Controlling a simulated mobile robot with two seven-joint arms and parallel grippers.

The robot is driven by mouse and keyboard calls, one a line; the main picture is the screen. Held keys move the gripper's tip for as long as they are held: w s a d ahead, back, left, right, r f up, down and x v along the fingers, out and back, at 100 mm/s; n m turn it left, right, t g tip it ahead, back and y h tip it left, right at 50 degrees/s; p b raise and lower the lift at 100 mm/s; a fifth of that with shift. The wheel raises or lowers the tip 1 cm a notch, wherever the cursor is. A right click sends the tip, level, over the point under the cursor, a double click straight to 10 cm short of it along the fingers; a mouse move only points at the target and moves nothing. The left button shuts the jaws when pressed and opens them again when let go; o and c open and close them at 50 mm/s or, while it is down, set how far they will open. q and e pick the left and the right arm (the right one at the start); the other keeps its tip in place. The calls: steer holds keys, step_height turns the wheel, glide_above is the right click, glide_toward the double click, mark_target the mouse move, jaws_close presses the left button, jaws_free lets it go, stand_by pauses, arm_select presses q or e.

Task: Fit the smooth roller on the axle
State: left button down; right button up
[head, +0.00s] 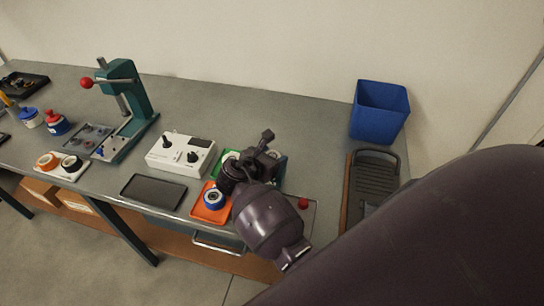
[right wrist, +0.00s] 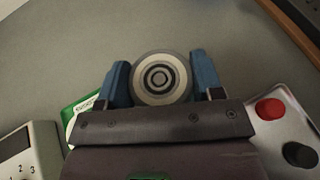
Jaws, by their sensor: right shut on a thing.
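My right gripper (right wrist: 160,85) has its two blue fingers closed on the sides of a round roller (right wrist: 158,92). The roller shows its end face, with pale and grey rings around a dark centre. In the head view my right gripper (head: 270,158) is above the bench by a green tray (head: 228,157), mostly hidden behind my wrist, so the roller cannot be made out there. A blue-rimmed wheel (head: 213,198) sits in an orange tray (head: 205,214) left of my wrist. I cannot make out the axle. My left gripper is not in view.
A white box with black knobs (head: 181,154) and an empty black tray (head: 153,191) stand left of the gripper. A green press (head: 130,105) is farther left. The bench behind the gripper is clear.

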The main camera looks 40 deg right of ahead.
steer(key=shift+f, duration=0.55)
steer(key=o, duration=0.7)
steer(key=shift+a, duration=0.1)
